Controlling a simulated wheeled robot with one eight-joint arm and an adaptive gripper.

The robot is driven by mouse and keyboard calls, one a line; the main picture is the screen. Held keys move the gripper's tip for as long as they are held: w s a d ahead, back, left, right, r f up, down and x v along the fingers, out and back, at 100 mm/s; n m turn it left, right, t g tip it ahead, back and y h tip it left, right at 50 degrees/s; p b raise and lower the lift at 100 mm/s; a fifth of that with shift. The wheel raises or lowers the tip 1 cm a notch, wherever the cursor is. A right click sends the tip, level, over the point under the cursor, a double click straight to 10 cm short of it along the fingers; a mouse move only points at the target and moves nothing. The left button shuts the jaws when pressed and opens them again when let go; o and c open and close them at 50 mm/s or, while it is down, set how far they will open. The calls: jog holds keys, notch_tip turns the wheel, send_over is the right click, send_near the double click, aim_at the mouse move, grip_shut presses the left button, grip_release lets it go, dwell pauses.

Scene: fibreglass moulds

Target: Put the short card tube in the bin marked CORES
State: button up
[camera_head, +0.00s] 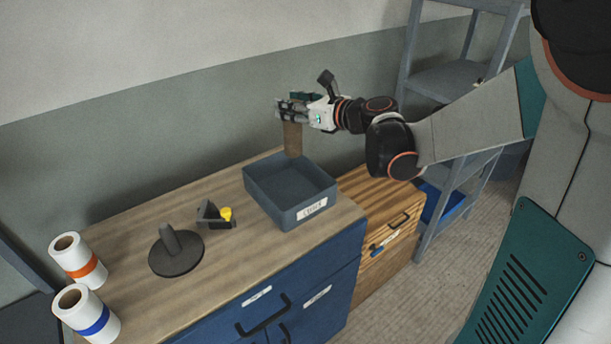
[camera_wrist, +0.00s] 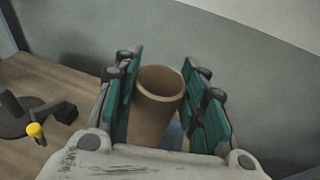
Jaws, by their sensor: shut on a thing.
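The short card tube (camera_head: 292,140) is brown and hangs upright below my gripper (camera_head: 291,108). In the wrist view the tube (camera_wrist: 157,103) stands between the green finger pads (camera_wrist: 160,92), its open end facing the camera. My gripper is shut on it. The grey-blue open bin (camera_head: 266,204) stands on the wooden cabinet top with a white label (camera_head: 312,208) on its front; the lettering is small but looks like CORES. The tube is over the back part of the bin, its lower end near the back rim in the picture; the exact height gap is unclear.
A dark round stand with a post (camera_head: 176,258) and a small dark tool with a yellow knob (camera_head: 226,214) lie left of the bin. Two white rolls, orange-banded (camera_head: 84,266) and blue-banded (camera_head: 92,322), stand far left. A wooden drawer unit (camera_head: 375,240) and grey shelves (camera_head: 452,82) are right.

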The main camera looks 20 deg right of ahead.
notch_tip(320, 180, down, 18)
jog(key=b, duration=0.6)
jog(key=shift+a+f, duration=0.1)
jog(key=shift+f, duration=0.05)
jog(key=o, duration=1)
jog(key=shift+c, duration=0.2)
jog(key=p+v, duration=0.2)
jog(key=v, duration=1)
